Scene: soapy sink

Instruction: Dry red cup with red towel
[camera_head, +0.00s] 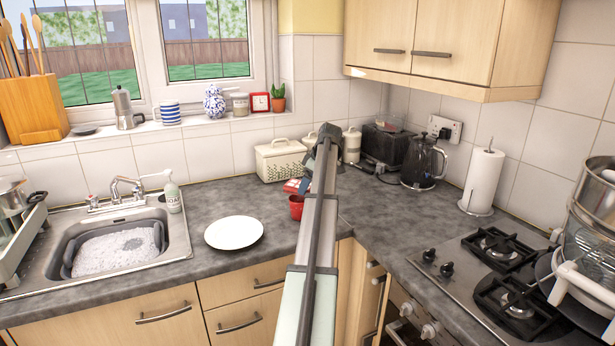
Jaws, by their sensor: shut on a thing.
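The red cup (296,207) stands on the grey counter, right of the white plate and partly covered by my arm. The red towel (291,186) shows as a small red patch just behind the cup, in front of the cream container. My gripper (304,186) shows only in small part beside the left edge of my arm, at the towel and just behind the cup. It is shut on the red towel, though my arm hides most of the grip. I cannot tell whether towel and cup touch.
A white plate (234,232) lies left of the cup. The sink (176,222) with foam is further left, with a soap bottle (173,192) beside it. A cream container (281,160) stands behind the towel. A kettle (424,163), paper roll (482,182) and hob (470,262) are right.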

